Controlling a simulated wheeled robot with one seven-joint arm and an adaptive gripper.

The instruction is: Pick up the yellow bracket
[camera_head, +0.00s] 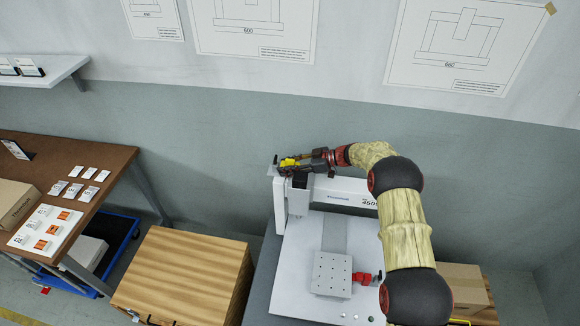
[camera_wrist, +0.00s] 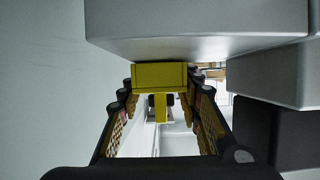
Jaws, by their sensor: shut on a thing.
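The yellow bracket (camera_wrist: 160,76) sits between the two fingers of my gripper (camera_wrist: 160,108) in the wrist view. The fingers are shut on it from both sides. Its wide yellow face is toward the camera, with a narrower yellow part below it. In the head view the bracket (camera_head: 289,162) is a small yellow shape at the tip of my gripper (camera_head: 296,164), at the upper left end of the gantry machine (camera_head: 337,196). I cannot tell whether the bracket touches the machine.
The white machine has a grey perforated plate (camera_head: 332,274) and a red clamp (camera_head: 368,278). A wooden crate (camera_head: 184,270) stands left of it. A brown table (camera_head: 110,155) with cards and a cardboard box (camera_head: 15,203) is farther left. The wall is close behind.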

